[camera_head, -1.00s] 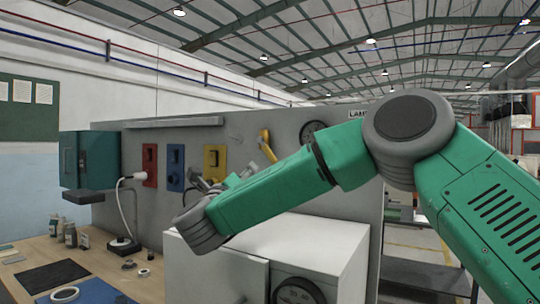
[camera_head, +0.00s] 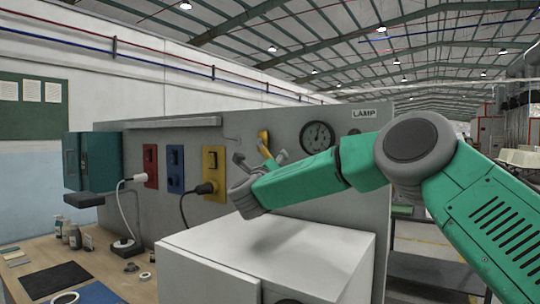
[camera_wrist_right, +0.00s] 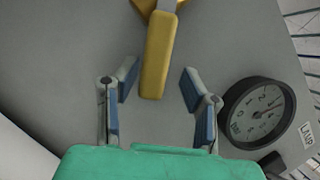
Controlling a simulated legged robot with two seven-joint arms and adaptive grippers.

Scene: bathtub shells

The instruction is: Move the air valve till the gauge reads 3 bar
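The yellow air valve lever (camera_head: 264,138) is on the grey panel, partly hidden by my right gripper in the head view. The wrist view shows the long yellow handle (camera_wrist_right: 160,55) pointing down toward the gripper, its pivot cut off at the top edge. The round gauge (camera_head: 318,137) is right of the valve; it also shows in the wrist view (camera_wrist_right: 257,113). Its reading is too small to tell. My right gripper (camera_head: 262,158) is open; in the wrist view (camera_wrist_right: 158,82) its fingers are on either side of the handle's lower end, apart from it. My left gripper is not in view.
A white cabinet (camera_head: 265,245) stands below my right arm. Red (camera_head: 150,165), blue (camera_head: 175,168) and yellow (camera_head: 213,172) sockets are on the panel, with a black plug in the yellow one. A workbench (camera_head: 110,262) with small items is at left.

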